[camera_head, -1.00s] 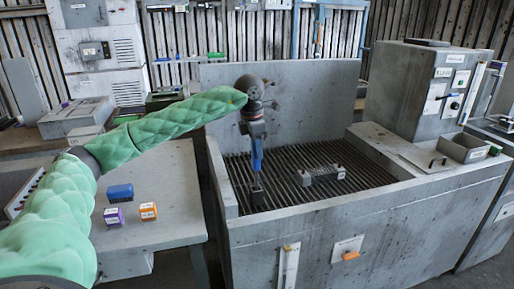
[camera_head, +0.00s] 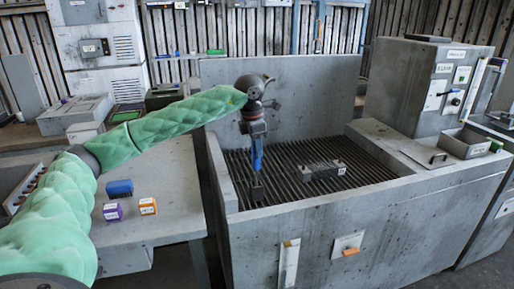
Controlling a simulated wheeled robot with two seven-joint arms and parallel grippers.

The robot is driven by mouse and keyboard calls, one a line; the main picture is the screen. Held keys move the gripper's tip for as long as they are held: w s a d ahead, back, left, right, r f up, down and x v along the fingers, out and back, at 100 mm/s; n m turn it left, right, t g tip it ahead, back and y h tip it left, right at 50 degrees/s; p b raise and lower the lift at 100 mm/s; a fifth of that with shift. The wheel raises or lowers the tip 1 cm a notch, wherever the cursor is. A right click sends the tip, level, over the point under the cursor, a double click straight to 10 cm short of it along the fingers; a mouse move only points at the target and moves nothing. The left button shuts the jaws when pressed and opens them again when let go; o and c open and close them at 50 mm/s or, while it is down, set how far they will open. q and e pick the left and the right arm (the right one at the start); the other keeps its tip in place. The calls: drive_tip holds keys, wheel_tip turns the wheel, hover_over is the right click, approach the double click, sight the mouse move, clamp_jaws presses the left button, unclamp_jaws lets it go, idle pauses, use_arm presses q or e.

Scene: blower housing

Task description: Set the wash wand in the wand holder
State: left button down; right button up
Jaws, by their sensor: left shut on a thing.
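My left gripper (camera_head: 256,136) hangs over the left part of the wash basin, pointing down. It is shut on a blue-handled tool with a dark block-like lower end, which looks like the wash wand (camera_head: 257,162). The wand is about upright, with its dark end low over the slatted grate; I cannot tell whether it touches. I cannot make out for certain which fitting is the wand holder. My right gripper is not in view.
A grey metal part (camera_head: 322,171) lies on the grate (camera_head: 290,195) right of the wand. An open tray (camera_head: 466,146) stands on the right ledge.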

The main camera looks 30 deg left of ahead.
use_arm(q)
drive_tip(key=shift+f, duration=0.15)
drive_tip(key=shift+f+b, duration=0.55)
drive_tip(key=shift+f, duration=0.3)
idle(0.3)
drive_tip(key=c, duration=1.1)
unclamp_jaws()
drive_tip(key=shift+o, duration=0.2)
drive_tip(key=shift+s+a+r+b, duration=0.15)
drive_tip(key=shift+r+b, duration=0.15)
drive_tip(key=shift+r, duration=1.65)
drive_tip(key=shift+s+a+r+b, duration=0.15)
drive_tip(key=shift+r+b, duration=0.1)
drive_tip(key=shift+r, duration=1.7)
